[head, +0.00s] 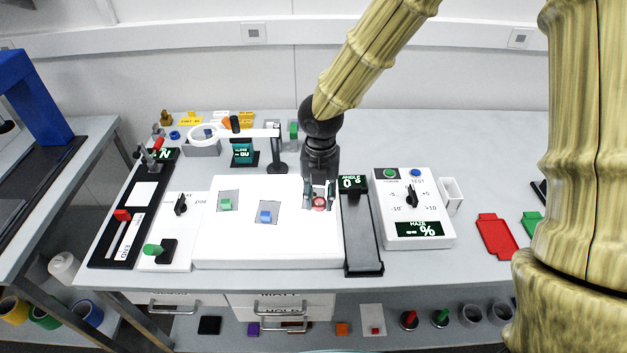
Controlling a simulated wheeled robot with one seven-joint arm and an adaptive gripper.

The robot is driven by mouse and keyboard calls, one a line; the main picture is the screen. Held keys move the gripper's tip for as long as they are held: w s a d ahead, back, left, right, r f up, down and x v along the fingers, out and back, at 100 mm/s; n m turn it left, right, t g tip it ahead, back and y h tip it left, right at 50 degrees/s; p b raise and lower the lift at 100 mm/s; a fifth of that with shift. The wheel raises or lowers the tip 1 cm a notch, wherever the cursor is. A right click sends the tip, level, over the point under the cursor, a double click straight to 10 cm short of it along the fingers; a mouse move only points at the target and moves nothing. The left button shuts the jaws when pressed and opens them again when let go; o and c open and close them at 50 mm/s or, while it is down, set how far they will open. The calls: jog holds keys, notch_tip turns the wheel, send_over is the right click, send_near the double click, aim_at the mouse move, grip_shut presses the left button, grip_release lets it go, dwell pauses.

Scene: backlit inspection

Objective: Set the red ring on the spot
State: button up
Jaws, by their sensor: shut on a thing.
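The red ring (319,204) is small and sits at the right part of the white board (290,250). My gripper (319,198) points down over it, with a finger on either side, and is shut on the ring. A grey patch shows around the fingers; whether it is the spot is hard to tell, as the gripper covers much of it. I cannot tell whether the ring touches the board or is just above it.
To the right are a black angle track (362,240) and a white dial box (412,208). A ring lamp (204,135) stands behind. The board's front strip is clear.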

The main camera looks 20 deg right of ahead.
jog(key=p, duration=0.2)
send_over(315, 193)
jog(key=shift+w+f, duration=0.1)
jog(key=shift+f, duration=0.15)
jog(key=shift+a+f+p, duration=0.1)
jog(key=shift+f+p, duration=0.6)
jog(key=shift+f, duration=1.15)
jog(key=shift+f, duration=0.15)
jog(key=o, duration=0.7)
notch_tip(315, 193, up, 12)
jog(key=shift+r+b, duration=0.15)
jog(key=shift+b, duration=1)
